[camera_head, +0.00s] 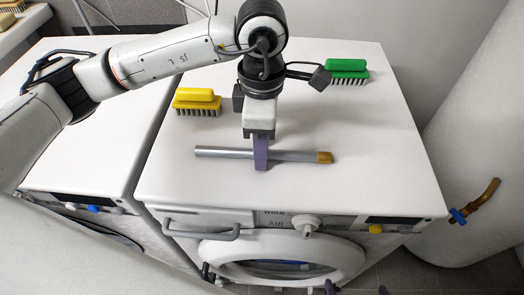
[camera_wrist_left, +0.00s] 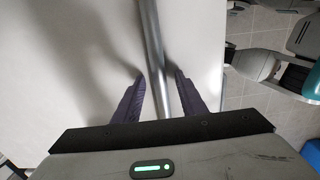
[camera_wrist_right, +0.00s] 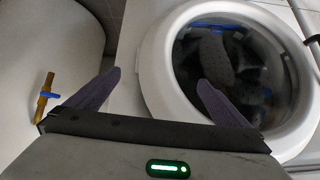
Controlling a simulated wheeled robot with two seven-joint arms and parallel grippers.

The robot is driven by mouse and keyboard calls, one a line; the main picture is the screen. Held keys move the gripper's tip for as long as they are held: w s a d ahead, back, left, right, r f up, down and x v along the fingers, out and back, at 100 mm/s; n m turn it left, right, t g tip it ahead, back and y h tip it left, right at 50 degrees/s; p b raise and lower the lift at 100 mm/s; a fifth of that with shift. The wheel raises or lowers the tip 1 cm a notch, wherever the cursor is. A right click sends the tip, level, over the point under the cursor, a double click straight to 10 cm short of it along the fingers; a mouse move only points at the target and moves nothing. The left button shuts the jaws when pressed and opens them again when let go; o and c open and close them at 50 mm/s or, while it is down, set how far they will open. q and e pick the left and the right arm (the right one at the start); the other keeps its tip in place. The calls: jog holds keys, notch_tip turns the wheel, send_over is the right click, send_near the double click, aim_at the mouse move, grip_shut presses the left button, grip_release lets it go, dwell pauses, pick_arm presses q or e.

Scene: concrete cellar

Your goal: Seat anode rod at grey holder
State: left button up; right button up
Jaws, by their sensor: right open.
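The anode rod (camera_head: 220,151), a thin grey bar with a brass-coloured right end, lies crosswise on the white washing machine top near its front edge. My left gripper (camera_head: 261,165) points down over the rod's middle. In the left wrist view the rod (camera_wrist_left: 152,35) runs between its two purple fingers (camera_wrist_left: 160,80), closer to the right one, with gaps showing; it is open. My right gripper (camera_wrist_right: 159,77) is open and empty in front of the machine's round door; only its fingertips show at the head view's bottom edge. I cannot make out a grey holder.
A yellow brush (camera_head: 198,101) stands at the top's left and a green brush (camera_head: 346,70) at its back right. A brass tap with a blue handle (camera_head: 474,203) sticks out from a white tank at the right. The top's right side is clear.

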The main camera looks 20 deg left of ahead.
pick_arm(q)
grip_shut()
jog(key=shift+r, duration=0.1)
